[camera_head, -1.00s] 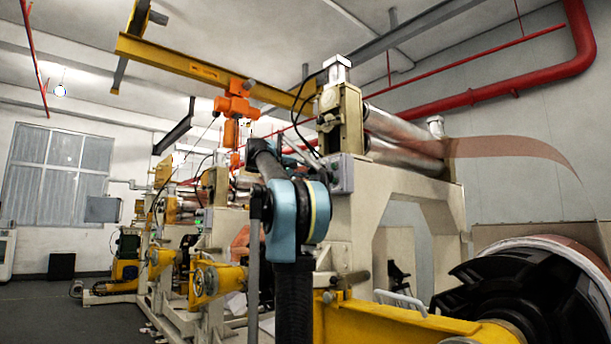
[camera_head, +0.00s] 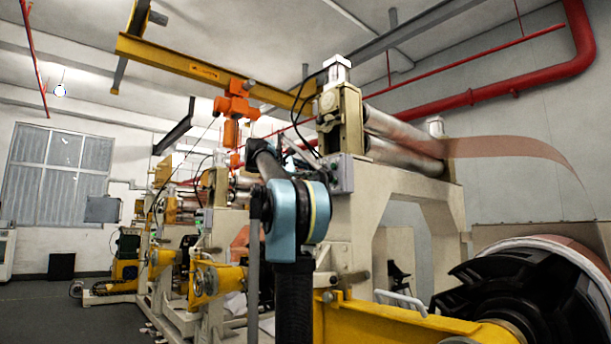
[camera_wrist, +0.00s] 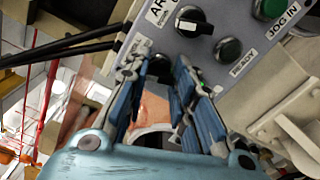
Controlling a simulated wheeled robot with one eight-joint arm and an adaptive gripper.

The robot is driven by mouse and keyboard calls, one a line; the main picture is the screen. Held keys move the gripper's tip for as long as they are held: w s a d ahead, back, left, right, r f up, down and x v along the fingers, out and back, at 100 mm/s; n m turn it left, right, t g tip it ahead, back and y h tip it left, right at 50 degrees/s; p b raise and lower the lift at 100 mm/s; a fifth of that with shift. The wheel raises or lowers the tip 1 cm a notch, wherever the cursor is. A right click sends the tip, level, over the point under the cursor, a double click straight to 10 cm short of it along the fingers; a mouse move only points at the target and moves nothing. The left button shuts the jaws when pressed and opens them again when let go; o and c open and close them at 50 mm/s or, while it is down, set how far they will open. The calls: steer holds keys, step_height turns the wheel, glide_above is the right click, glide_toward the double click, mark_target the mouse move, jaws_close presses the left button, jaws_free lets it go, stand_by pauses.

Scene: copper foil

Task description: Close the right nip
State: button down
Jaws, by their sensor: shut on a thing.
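A grey control box (camera_wrist: 245,75) fills the upper right of the wrist view, tilted in the picture. It carries dark selector knobs (camera_wrist: 228,50), a green button (camera_wrist: 268,8) and labels that read "JOG IN" and "READY". My gripper (camera_wrist: 161,66) has its blue fingers shut on a dark knob (camera_wrist: 160,70) near the box's lower edge; the fingers partly hide it.
A yellow arm (camera_head: 390,325) and a large black-cored roll (camera_head: 520,290) stand at the lower right. Black cables (camera_wrist: 75,45) cross the wrist view beside my gripper. Open floor (camera_head: 50,305) lies at the far left.

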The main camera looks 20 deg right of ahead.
steer(key=shift+w+a+r+n, duration=0.1)
steer(key=shift+w+n, duration=0.05)
steer(key=shift+n, duration=0.95)
steer(key=c, duration=1.3)
jaws_free()
steer(key=shift+w, duration=0.15)
steer(key=shift+s+a, duration=0.1)
steer(key=shift+s, duration=0.1)
steer(key=v, duration=1.1)
steer(key=shift+a, duration=0.4)
